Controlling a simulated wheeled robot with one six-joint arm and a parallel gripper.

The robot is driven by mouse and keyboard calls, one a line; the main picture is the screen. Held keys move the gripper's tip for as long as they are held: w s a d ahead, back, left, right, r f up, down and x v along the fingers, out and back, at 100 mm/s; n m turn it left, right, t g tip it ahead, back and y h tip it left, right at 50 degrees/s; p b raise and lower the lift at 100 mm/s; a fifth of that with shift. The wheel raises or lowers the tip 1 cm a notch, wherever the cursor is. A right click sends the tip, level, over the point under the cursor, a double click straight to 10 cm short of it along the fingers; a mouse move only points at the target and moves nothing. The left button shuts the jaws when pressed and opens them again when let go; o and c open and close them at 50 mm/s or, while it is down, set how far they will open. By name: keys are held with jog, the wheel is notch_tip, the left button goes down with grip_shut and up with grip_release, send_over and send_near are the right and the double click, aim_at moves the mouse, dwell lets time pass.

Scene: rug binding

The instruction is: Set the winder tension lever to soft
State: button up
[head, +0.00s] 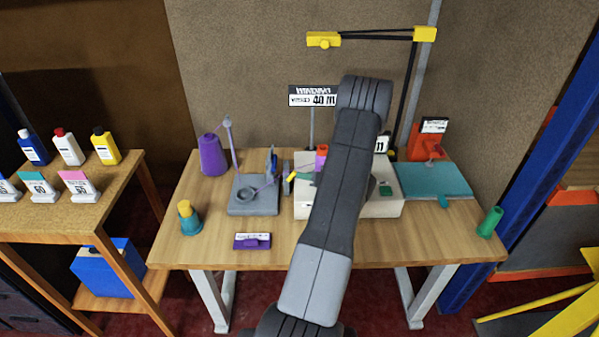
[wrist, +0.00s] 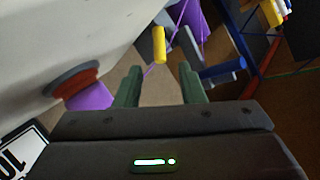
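The winder (head: 375,207) is a white box on the wooden table, partly hidden behind my arm. A small yellow piece (head: 292,176) stands out at its left side. A yellow cylindrical piece, probably the same one, shows in the wrist view (wrist: 159,44), just beyond my fingertips and roughly between them. I cannot read any soft marking or tell the lever's setting. My gripper (wrist: 159,72) has two green fingers apart with nothing between them. It does not touch the yellow piece as far as I can see. In the head view my arm hides the gripper.
A grey stand (head: 253,208) with purple thread sits left of the winder, near a purple cone (head: 213,156). The winder's pale side (wrist: 60,40) is close on the wrist view's left, with a red and grey spool part (wrist: 74,82). A blue piece (wrist: 222,70) lies right of my fingers.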

aim_at(292, 176)
jog(key=shift+p+x, duration=0.35)
jog(key=shift+x, duration=1.7)
grip_shut()
jog(key=shift+a+r, duration=0.1)
jog(key=shift+r, duration=0.05)
jog(key=a+h, duration=0.1)
jog(key=r+n+h, duration=0.1)
jog(key=shift+a+n+g+h, duration=0.3)
jog(key=shift+a+g+h, duration=0.05)
jog(key=shift+g+h, duration=0.05)
jog(key=shift+a+r+n+g+h+b, duration=0.15)
jog(key=shift+a+n+h+b, duration=0.2)
jog(key=shift+a+h, duration=0.4)
jog(key=shift+a+r+n+g+h+b, duration=0.15)
jog(key=shift+a+n+h+b, duration=0.2)
jog(key=shift+h, duration=0.6)
jog(key=shift+a, duration=0.1)
